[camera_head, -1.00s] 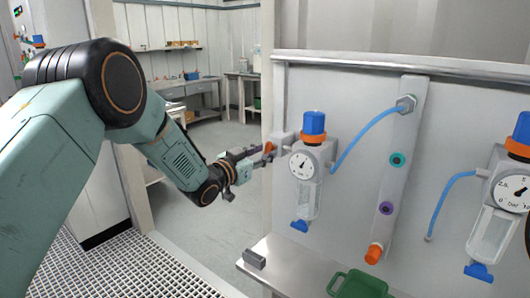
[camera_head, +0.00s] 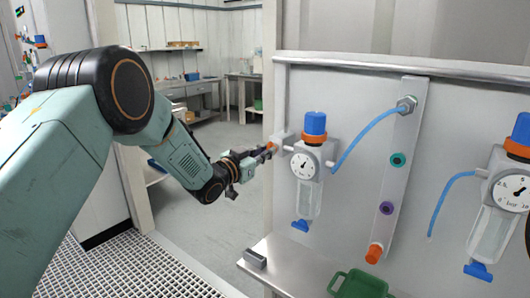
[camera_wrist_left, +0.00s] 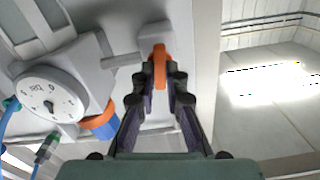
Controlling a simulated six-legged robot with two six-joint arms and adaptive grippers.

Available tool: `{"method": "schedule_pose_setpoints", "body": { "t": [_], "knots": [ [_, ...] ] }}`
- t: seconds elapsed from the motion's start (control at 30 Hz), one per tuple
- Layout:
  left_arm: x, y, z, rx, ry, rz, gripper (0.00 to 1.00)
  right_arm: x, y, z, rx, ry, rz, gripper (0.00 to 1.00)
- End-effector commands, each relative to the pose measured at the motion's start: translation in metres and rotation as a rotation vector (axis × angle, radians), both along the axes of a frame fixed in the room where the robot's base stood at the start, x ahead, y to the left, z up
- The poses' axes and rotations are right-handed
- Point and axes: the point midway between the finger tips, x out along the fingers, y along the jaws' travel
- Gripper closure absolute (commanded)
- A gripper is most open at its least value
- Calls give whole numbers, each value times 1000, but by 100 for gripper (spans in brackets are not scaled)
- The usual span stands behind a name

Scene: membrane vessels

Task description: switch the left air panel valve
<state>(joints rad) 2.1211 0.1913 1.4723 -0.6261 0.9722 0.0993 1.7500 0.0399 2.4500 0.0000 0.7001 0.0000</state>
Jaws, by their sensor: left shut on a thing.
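The left air panel unit has a white gauge (camera_head: 304,165) with a blue knob (camera_head: 314,123) above it. An orange valve handle (camera_head: 274,144) sits on the grey block (camera_head: 286,141) at its left side. My left gripper (camera_head: 266,152) reaches this handle from the left. In the left wrist view the fingers (camera_wrist_left: 160,82) are closed on both sides of the orange handle (camera_wrist_left: 160,62). The gauge (camera_wrist_left: 50,100) shows at the left of that view. The gripper covers part of the handle in the head view. My right gripper is not in view.
A second gauge unit (camera_head: 512,191) hangs on the panel at the right. Between the units is a sloped bar (camera_head: 399,150) with coloured ports and a blue hose. A metal shelf (camera_head: 290,260) below holds a green tray (camera_head: 358,284). The doorway left of the panel is open.

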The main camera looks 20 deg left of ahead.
Motion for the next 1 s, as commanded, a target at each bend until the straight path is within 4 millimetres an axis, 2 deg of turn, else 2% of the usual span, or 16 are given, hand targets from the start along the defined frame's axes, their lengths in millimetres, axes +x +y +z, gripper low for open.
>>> {"method": "schedule_pose_setpoints", "body": {
  "t": [0.47, 1.0],
  "knots": [
    [1, -2, 3, 66, -32, -4, 100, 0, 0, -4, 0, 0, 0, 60],
    [0, -4, 3, 497, -192, -3, 100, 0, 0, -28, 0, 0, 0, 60]
  ]
}}
